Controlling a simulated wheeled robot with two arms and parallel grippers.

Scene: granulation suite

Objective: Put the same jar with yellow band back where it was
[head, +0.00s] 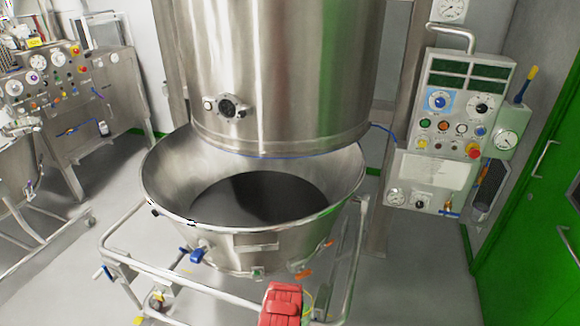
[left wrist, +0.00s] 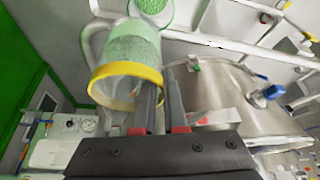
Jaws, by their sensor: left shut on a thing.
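The jar with yellow band (left wrist: 133,45) is in the left wrist view: a clear handled jar with pale green, grainy contents and a yellow ring. My left gripper (left wrist: 160,85) is shut on it; the two fingers stand close together at the jar's side. In the head view only a thin yellow-green curve (head: 308,299) shows low in the middle, beside a red block (head: 281,303); I cannot tell for sure that it is the jar. My right gripper is in neither view.
A wide steel bowl (head: 160,190) on a tubular trolley (head: 120,245) stands under a large steel vessel (head: 275,75). A control panel (head: 440,130) and a green door (head: 535,190) are on the right. Steel equipment (head: 75,90) stands at left. Grey floor is clear at lower right.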

